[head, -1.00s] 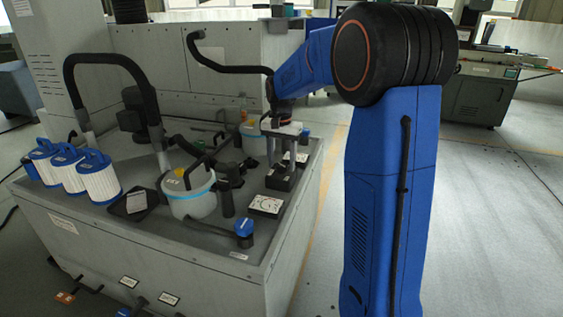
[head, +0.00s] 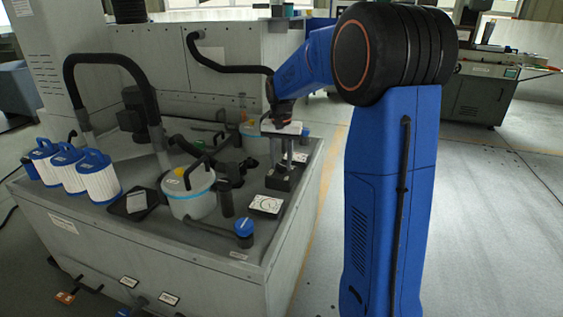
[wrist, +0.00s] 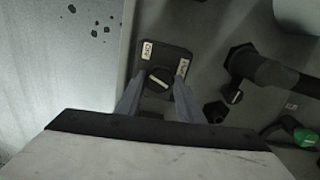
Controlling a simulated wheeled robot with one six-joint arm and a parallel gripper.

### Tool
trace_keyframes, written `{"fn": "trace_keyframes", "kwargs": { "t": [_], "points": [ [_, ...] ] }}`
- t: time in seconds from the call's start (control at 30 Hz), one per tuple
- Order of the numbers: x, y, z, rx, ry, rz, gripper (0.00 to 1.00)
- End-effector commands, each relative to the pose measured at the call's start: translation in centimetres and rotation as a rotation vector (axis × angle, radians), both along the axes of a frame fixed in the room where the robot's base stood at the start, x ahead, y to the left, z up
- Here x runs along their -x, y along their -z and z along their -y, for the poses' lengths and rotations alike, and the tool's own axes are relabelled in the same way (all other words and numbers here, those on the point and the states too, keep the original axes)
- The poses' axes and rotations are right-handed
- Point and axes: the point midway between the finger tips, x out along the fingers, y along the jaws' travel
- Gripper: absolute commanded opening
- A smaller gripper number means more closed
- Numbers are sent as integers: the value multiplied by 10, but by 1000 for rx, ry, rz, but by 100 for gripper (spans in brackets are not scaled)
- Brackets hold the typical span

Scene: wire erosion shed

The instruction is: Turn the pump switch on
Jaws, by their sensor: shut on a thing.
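The pump switch is a dark box with a round black knob, shown in the wrist view (wrist: 160,78). The knob has a pale mark across its face. Two small white labels sit on the box, one at its upper left and one at its right; their lettering is hard to read. In the head view the switch box (head: 283,178) stands near the right edge of the machine top. My gripper (head: 282,165) points down over it, with its two fingers on either side of the knob, shut on it. The fingers partly hide the box.
A white-faced gauge (head: 266,204) lies just in front of the switch. Open floor (head: 480,220) is on the right.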

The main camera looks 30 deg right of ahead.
Motion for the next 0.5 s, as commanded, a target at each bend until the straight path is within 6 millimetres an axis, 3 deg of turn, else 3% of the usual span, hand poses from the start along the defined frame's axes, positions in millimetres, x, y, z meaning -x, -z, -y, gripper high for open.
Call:
{"fn": "trace_keyframes", "kwargs": {
  "t": [0.5],
  "points": [
    [0, 0, 0, 0, -469, 1, 12]
  ]
}}
